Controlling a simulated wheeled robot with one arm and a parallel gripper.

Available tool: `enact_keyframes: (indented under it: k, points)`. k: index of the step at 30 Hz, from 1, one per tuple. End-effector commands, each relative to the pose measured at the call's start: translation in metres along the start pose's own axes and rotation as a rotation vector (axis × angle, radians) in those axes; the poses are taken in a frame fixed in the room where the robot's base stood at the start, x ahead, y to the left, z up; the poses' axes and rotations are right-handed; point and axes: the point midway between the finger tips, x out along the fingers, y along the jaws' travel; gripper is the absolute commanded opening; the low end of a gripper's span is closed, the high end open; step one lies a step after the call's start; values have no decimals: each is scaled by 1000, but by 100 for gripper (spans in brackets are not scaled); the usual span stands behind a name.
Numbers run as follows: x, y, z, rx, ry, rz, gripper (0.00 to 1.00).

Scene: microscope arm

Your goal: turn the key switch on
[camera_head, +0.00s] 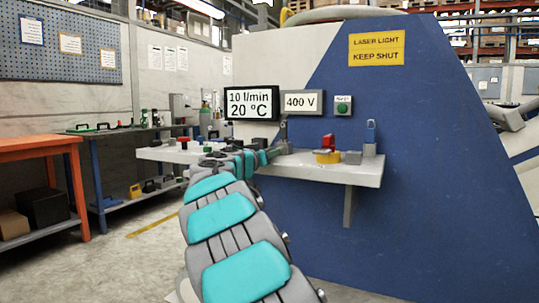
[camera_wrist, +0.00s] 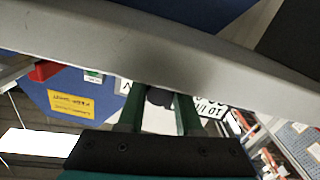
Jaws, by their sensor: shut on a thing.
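My gripper (camera_wrist: 160,108) shows in the wrist view with its two green fingers closed on a small dark piece (camera_wrist: 159,96), which looks like the head of the key. The key switch body is not clear in either view. In the head view my teal and grey arm reaches to the white shelf, and my gripper (camera_head: 268,156) is near its middle, with the fingertips too small to make out. Whether the key is turned cannot be told.
A red-handled valve (camera_head: 183,141) is to the left.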

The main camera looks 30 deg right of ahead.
Motion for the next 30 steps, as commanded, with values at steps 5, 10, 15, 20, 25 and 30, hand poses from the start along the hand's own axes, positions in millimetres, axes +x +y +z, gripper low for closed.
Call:
enact_keyframes:
  k: [5, 10, 15, 20, 25, 30]
  points:
    - [0, 0, 0, 0, 0, 0, 0]
    - [0, 0, 0, 0, 0, 0, 0]
    - [0, 0, 0, 0, 0, 0, 0]
    - [0, 0, 0, 0, 0, 0, 0]
    - [0, 0, 1, 0, 2, -7, 0]
    - [0, 4, 4, 1, 7, -35, 0]
